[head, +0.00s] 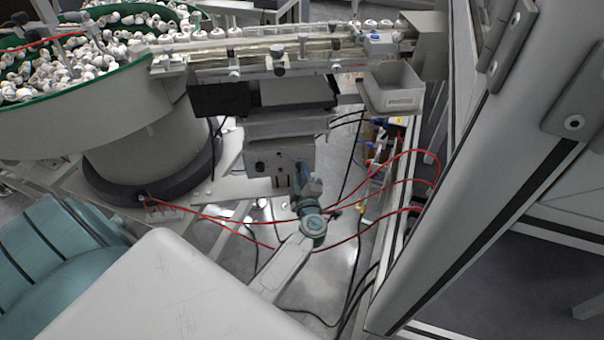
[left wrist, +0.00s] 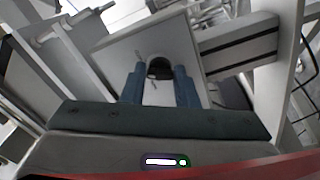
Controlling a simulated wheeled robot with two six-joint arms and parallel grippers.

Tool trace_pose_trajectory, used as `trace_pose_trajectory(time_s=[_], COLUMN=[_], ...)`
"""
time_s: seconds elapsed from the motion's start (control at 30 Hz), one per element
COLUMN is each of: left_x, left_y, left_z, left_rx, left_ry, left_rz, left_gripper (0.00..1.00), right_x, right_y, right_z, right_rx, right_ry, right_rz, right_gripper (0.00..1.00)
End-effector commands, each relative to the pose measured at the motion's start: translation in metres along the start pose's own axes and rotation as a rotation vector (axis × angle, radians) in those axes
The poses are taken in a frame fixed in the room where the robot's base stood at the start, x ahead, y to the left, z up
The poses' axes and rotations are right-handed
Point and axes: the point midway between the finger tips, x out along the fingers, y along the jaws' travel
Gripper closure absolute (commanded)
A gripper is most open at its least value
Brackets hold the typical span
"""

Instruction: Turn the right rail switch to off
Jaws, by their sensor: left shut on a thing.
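The control box (head: 262,150) is a light grey unit under the rail, and it also shows as a grey panel in the left wrist view (left wrist: 182,42). In that view a dark round switch knob (left wrist: 159,68) sits on the panel between the blue fingers of my left gripper (left wrist: 160,88), which is shut on it. In the head view my left gripper (head: 305,182) reaches up to the right part of the box and hides this knob. A small dark knob (head: 259,166) shows at the left of the box. The knob's pointer setting cannot be read. My right gripper is not in view.
A feeder bowl (head: 120,112) full of white caps stands at the left. The rail (head: 270,62) with caps runs above the box, with a grey bin (head: 392,88) at its right end. Red hoses (head: 375,183) hang around my arm. A large frame panel (head: 480,180) blocks the right.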

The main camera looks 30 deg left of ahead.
Motion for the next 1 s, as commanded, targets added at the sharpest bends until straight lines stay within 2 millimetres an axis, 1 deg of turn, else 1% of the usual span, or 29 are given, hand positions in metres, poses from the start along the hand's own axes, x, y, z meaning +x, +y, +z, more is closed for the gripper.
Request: trace_pose_trajectory(time_s=[0.2,0.5,0.7,1.0], left_x=[0.0000,0.0000,0.0000,-0.0001], left_y=[-0.0001,0.0000,0.0003,0.0006], left_z=[0.0001,0.0001,0.0000,-0.0002], left_rx=[-0.182,-0.374,-0.444,-0.474], left_ry=[0.001,0.001,0.000,0.000], left_rz=[0.000,0.000,-0.001,-0.001], left_gripper=[0.96,0.96,0.96,0.96], right_x=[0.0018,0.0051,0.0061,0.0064], right_y=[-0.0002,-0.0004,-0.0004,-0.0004], right_z=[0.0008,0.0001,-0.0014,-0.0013], right_rx=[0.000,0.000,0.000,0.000], right_ry=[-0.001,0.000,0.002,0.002], right_rz=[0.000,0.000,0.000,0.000], right_gripper=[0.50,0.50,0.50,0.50])
